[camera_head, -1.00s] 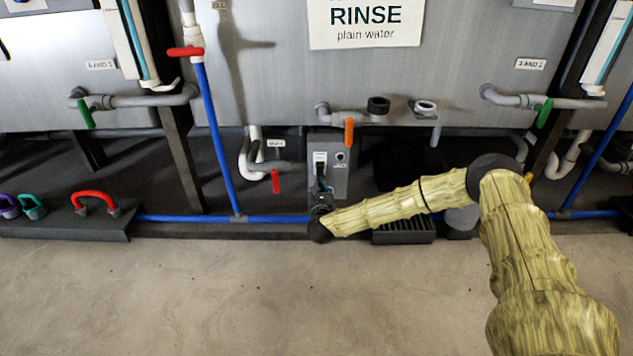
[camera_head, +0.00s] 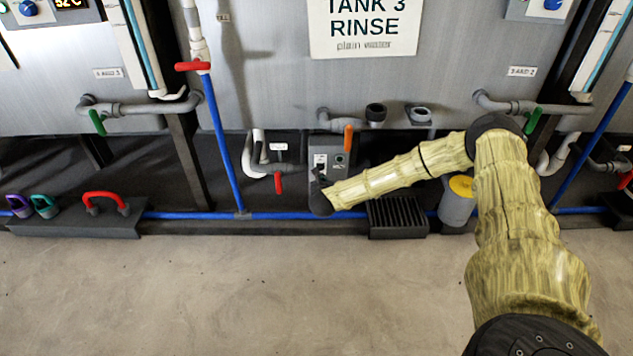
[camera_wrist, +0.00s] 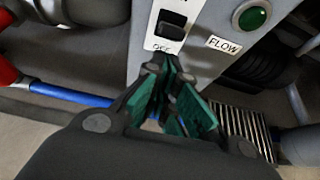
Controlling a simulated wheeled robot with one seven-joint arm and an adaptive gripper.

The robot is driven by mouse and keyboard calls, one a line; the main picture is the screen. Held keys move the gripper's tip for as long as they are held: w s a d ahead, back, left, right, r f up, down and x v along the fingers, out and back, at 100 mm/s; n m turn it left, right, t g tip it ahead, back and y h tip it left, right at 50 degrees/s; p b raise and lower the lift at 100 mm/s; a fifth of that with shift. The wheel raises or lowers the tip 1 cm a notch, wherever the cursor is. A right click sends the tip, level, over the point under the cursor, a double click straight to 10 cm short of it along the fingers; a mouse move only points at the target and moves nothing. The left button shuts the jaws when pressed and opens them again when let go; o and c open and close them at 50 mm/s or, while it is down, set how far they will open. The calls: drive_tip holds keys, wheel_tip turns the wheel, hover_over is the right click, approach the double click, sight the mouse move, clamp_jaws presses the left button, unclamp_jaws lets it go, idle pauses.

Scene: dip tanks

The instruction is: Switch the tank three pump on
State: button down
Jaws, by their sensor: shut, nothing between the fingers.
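The tank three pump box (camera_head: 341,146) is a grey box under the tank labelled TANK 3 RINSE. Its black rocker switch (camera_wrist: 171,25) sits on a white plate (camera_wrist: 153,40) with OFF printed below the rocker. A round green lamp (camera_wrist: 252,17) labelled FLOW is to the right; I cannot tell if it is lit. My gripper (camera_wrist: 170,68), with green finger pads, is shut and empty. Its tips are just below the rocker in the wrist view, over the lower edge of the OFF lettering; contact is unclear. In the head view my gripper (camera_head: 319,178) is in front of the box's lower part.
An orange-handled valve (camera_head: 348,138) hangs at the box's top right. A red-handled valve (camera_head: 278,183) is to its left. A blue pipe (camera_head: 270,216) runs low along the wall. A dark slatted grate (camera_head: 398,218) stands to the right. The floor in front is clear.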

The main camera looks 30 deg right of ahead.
drive_tip(key=shift+a+r+p, duration=0.1)
drive_tip(key=shift+r+p, duration=0.2)
drive_tip(key=shift+r, duration=0.5)
drive_tip(key=s+a+r+p, duration=0.3)
drive_tip(key=s+r+p, duration=0.1)
drive_tip(key=s+r, duration=0.2)
drive_tip(key=shift+a+r, duration=0.15)
drive_tip(key=shift+r, duration=0.5)
